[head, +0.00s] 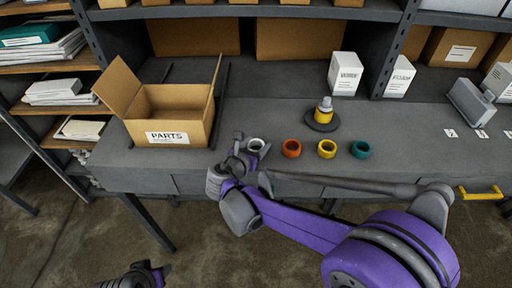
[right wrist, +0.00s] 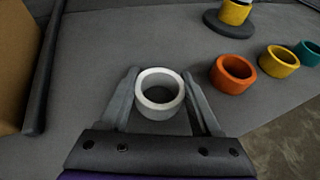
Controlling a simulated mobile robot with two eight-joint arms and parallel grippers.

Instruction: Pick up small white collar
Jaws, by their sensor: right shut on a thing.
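The small white collar (head: 256,145) is a short ring at the front of the grey workbench, left of the other rings. In the right wrist view the white collar (right wrist: 160,93) sits between the two fingers, its open top facing up. My right gripper (head: 246,150) reaches it from the front, and in the wrist view my right gripper (right wrist: 160,100) is shut on the collar. Whether the collar touches the bench is hard to tell. My left gripper (head: 150,272) shows only partly at the bottom edge, away from the bench; its fingers are not clear.
Orange (head: 291,149), yellow (head: 327,149) and teal (head: 361,149) rings stand in a row to the right. Behind them is a dark round base (head: 322,122) with a yellow piece on it. An open PARTS box (head: 180,135) stands left. The bench between box and base is clear.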

